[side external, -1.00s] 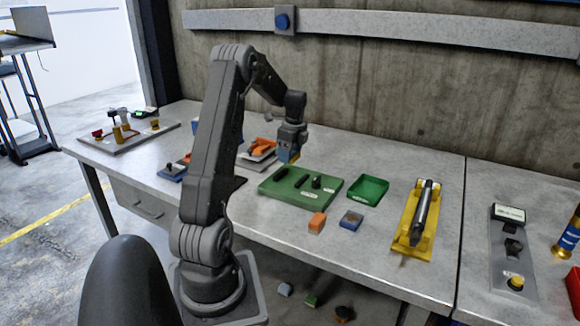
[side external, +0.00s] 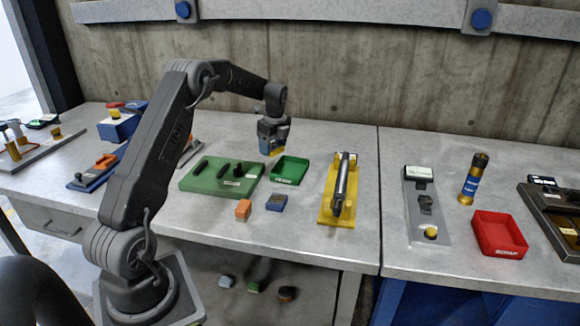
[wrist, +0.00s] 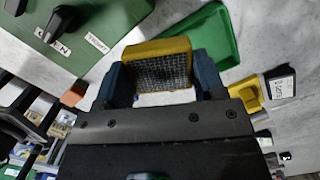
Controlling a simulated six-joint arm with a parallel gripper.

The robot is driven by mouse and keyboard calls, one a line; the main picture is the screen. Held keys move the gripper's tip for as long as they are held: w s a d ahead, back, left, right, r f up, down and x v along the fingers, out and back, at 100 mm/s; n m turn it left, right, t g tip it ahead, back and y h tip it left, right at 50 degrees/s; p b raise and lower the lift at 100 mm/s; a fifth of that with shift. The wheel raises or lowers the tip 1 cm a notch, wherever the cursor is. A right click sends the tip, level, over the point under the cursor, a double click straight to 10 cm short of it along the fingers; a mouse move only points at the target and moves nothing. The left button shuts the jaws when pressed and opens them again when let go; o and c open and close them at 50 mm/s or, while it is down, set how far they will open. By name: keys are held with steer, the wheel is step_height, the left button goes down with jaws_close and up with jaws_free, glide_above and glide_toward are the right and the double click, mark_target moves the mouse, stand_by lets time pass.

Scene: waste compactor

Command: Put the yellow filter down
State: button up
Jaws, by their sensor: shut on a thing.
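My gripper (side external: 274,142) is shut on the yellow filter (side external: 279,152), a block with a yellow frame. In the wrist view the filter (wrist: 158,66) sits between the two blue fingers, its dark mesh face towards the camera. The filter is held up, above the bench by the back edge of the green tray (side external: 290,171). The tray also shows beyond the filter in the wrist view (wrist: 222,48) and looks empty. In the side view the gripper hides most of the filter.
A green board (side external: 215,188) with dark knobs lies left of the tray. An orange block (side external: 243,210) and a blue block (side external: 276,203) lie in front. A yellow stand (side external: 326,212) holding a dark cylinder is to the right. A red tray (side external: 499,233) stands farther right.

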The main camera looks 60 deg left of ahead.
glide_above(289, 172)
steer(key=f, duration=0.3)
steer(key=shift+w+d+f, duration=0.15)
steer(key=shift+d+f, duration=0.1)
steer(key=shift+f, duration=1.95)
steer(key=shift+f, duration=0.1)
steer(key=o, duration=0.9)
steer(key=shift+o, duration=0.2)
